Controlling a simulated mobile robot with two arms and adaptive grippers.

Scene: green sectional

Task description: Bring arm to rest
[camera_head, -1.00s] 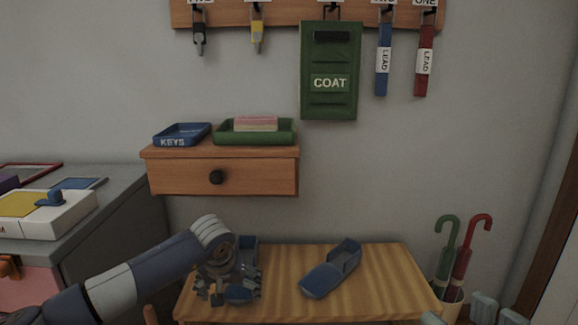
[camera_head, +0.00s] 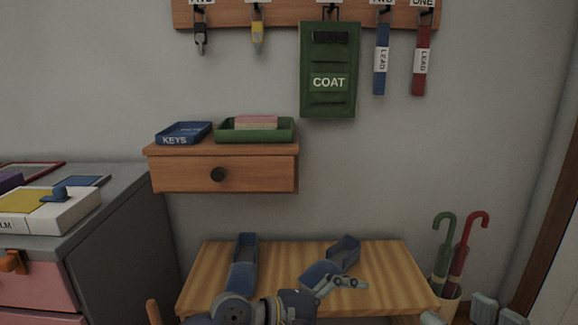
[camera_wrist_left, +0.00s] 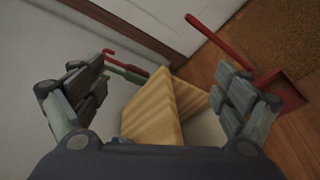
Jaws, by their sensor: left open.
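My left gripper (camera_head: 343,283) is above the front right part of the wooden bench (camera_head: 395,280), in front of the right blue shoe (camera_head: 345,252). It covers part of that shoe. In the left wrist view its two fingers (camera_wrist_left: 175,95) are wide apart with nothing between them. The left blue shoe (camera_head: 243,262) lies on the bench, its front end partly hidden by my left arm. Grey parts at the bottom right edge look like my right gripper (camera_head: 480,310); they are cut off, so their opening is unclear.
Green and red umbrellas (camera_head: 462,250) stand in a holder right of the bench. A drawer shelf (camera_head: 260,175) with a blue keys tray (camera_head: 183,133) and green tray (camera_head: 255,136) is on the wall. A grey cabinet (camera_head: 115,225) stands left. The wrist view shows a red long-handled object (camera_wrist_left: 230,50).

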